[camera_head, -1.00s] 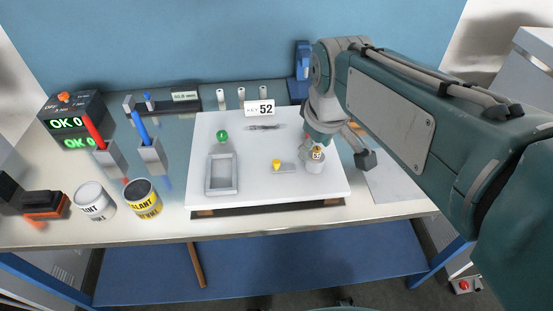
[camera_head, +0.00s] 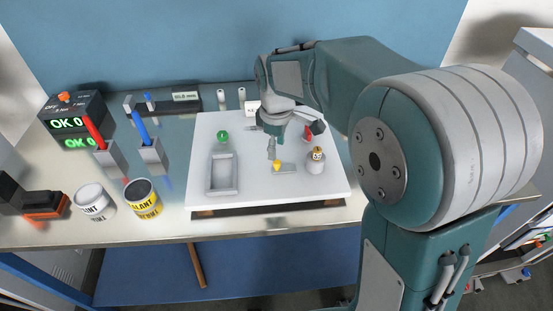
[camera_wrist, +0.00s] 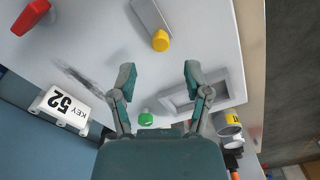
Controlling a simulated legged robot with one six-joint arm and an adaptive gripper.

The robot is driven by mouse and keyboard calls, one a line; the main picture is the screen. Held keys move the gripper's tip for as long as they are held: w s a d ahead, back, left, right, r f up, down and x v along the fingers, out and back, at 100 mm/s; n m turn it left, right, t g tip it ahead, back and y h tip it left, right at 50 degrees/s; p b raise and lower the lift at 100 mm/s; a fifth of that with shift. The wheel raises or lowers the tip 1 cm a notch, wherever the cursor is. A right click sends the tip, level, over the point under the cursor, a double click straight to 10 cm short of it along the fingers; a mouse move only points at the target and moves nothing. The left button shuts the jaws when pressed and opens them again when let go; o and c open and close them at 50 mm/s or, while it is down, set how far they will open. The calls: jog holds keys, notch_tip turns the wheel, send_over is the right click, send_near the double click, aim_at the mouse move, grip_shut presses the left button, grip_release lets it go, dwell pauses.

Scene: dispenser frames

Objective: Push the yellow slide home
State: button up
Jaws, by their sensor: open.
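The yellow slide knob (camera_head: 277,164) stands on a flat grey bar (camera_head: 288,170) in the middle of the white board (camera_head: 255,194). In the wrist view the yellow knob (camera_wrist: 160,41) sits at one end of the grey bar (camera_wrist: 149,14), ahead of the fingers and roughly in line with the gap between them. My gripper (camera_head: 292,141) is over the board, just behind the knob in the head view. In the wrist view my gripper (camera_wrist: 159,72) is open, with nothing between its two fingers. I see no contact with the knob.
A green knob (camera_head: 222,136) and a grey tray (camera_head: 209,175) lie to the left. A red handle (camera_wrist: 31,16) and the KEY 52 sign (camera_wrist: 60,104) are nearby. Cans (camera_head: 143,198) stand left of the board.

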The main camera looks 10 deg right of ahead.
aim_at(276, 161)
notch_tip(276, 161, down, 5)
jog(key=shift+f, duration=0.1)
jog(key=shift+c, duration=0.2)
